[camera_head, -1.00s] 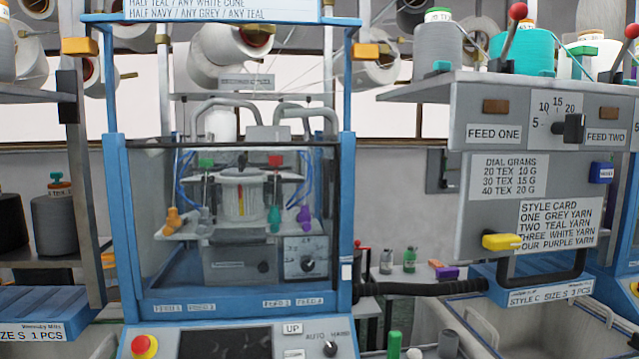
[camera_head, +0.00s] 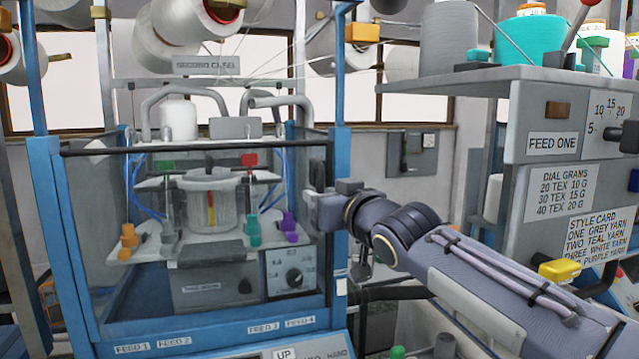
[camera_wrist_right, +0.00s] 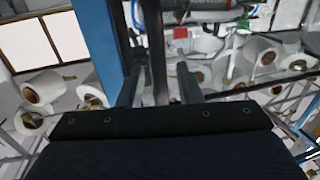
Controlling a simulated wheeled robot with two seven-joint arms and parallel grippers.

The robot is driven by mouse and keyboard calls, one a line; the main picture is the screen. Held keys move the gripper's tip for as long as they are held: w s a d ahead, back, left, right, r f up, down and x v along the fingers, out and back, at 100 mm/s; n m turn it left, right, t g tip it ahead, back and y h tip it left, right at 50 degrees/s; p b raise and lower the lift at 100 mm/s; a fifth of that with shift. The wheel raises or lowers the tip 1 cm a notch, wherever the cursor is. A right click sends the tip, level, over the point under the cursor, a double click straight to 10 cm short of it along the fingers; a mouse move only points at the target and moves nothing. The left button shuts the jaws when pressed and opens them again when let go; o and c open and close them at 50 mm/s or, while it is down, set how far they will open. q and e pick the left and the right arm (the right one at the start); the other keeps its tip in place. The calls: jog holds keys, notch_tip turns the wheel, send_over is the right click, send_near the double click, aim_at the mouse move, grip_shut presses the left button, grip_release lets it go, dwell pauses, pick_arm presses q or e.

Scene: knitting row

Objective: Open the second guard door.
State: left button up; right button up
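The second guard door (camera_head: 100,290) is a clear panel with a dark top rail across the front of the blue-framed machine. It looks shut, with knitting parts visible behind it. My right gripper (camera_head: 318,208) is at the door's right edge, beside the blue post, its arm coming in from the right. In the right wrist view, the two fingers (camera_wrist_right: 158,84) stand apart with a dark upright bar (camera_wrist_right: 156,45) between them. Gaps show on both sides of the bar. I cannot tell if it is the door's handle. My left gripper is not in view.
A blue post (camera_head: 341,165) stands right of the door. A grey feed panel (camera_head: 545,185) and a shelf with yarn cones (camera_head: 449,45) stand at the right, near my arm. A black hose (camera_head: 385,293) runs below my arm. Several white cones hang above.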

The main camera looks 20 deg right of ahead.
jog(key=shift+p+x, duration=0.3)
jog(key=shift+x, duration=0.55)
grip_shut()
